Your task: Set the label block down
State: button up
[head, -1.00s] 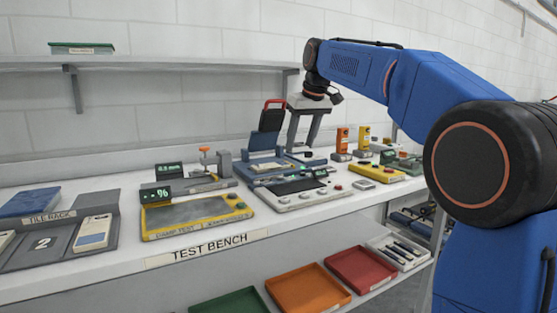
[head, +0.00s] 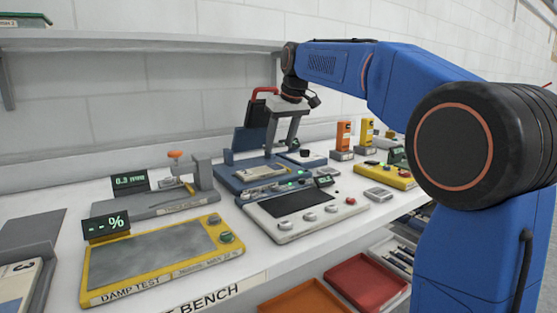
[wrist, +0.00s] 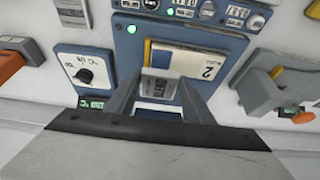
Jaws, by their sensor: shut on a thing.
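My gripper (head: 282,145) points down over the blue fixture (head: 232,185) on the bench. In the wrist view my gripper (wrist: 158,95) is shut on the small grey label block (wrist: 160,84), whose face carries blurred print. Under and beyond the block lies a cream and blue tile (wrist: 190,62) marked 2, set in the blue fixture (wrist: 130,48). I cannot tell whether the block touches the tile. In the head view the tile (head: 262,172) shows, but I cannot make out the block between the fingers.
The fixture's raised dark lid with red handle (head: 252,135) stands close behind my gripper. A white control panel (head: 300,210) is in front, with a yellow damp test pad (head: 160,262) to the left. Orange and yellow stands (head: 343,140) are to the right.

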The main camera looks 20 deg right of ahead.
jog(key=shift+f, duration=2.7)
jog(key=shift+f, duration=0.15)
jog(key=o, duration=1.2)
jog(key=v, duration=1.2)
